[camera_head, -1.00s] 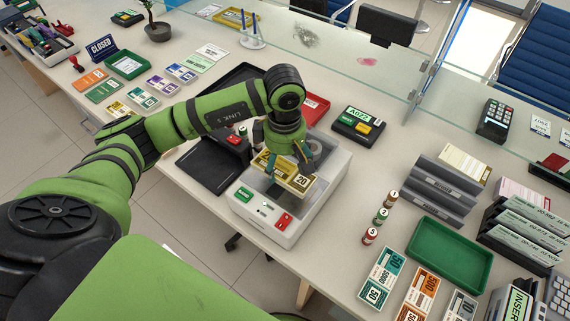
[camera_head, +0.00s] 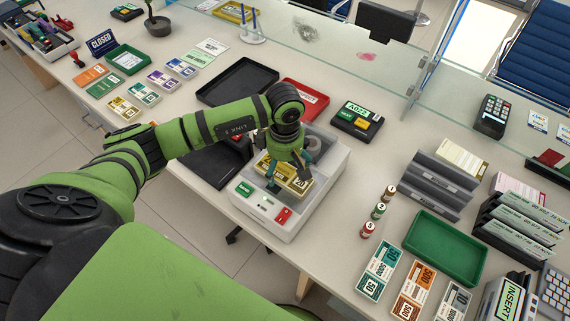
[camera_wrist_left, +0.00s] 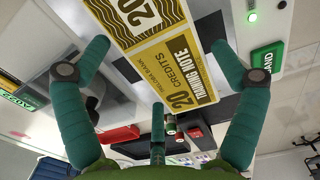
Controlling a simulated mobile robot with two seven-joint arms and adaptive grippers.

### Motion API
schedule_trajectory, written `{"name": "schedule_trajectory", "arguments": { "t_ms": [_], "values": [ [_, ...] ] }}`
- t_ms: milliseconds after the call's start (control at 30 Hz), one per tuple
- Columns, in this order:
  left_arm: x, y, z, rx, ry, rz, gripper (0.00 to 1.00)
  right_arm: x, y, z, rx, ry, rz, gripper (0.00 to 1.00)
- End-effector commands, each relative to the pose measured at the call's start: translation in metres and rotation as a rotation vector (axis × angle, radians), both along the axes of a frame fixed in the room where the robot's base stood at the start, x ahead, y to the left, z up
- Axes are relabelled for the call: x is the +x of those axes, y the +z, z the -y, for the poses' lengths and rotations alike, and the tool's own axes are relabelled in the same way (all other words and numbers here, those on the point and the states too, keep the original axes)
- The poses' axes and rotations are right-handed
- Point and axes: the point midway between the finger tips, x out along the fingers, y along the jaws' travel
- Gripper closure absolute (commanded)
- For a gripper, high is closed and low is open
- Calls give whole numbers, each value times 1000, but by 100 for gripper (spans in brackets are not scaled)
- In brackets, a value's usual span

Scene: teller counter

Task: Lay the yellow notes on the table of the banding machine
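The yellow notes (camera_head: 293,183), a bundle marked 20, lie flat on the table of the white banding machine (camera_head: 322,185), behind its front panel with the green and red buttons. My left gripper (camera_head: 286,176) is right above them, pointing down. In the left wrist view the notes (camera_wrist_left: 172,72) lie between the spread teal fingers of the gripper (camera_wrist_left: 161,44); a gap shows between the right finger and the bundle. The left fingertip is close to the bundle's edge; I cannot tell if it touches. My wrist hides the back of the machine. My right gripper is not in view.
A black tray (camera_head: 237,82) and a red tray (camera_head: 303,101) lie behind the machine. A glass screen (camera_head: 365,55) runs along the back.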

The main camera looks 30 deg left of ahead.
Motion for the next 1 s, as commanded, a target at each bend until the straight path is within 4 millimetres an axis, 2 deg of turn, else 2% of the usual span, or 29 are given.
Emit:
{"name": "schedule_trajectory", "arguments": {
  "t_ms": [400,467,567,800,1000],
  "values": [
    [0,6,0,-1,0,0,0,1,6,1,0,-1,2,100],
    [1,9,0,-1,0,4,0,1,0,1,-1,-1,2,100],
    [2,25,0,0,-2,8,0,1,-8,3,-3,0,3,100],
    [1,78,0,0,-2,8,0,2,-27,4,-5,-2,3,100],
    [1,111,0,-1,0,4,0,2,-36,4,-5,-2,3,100]
  ]
}}
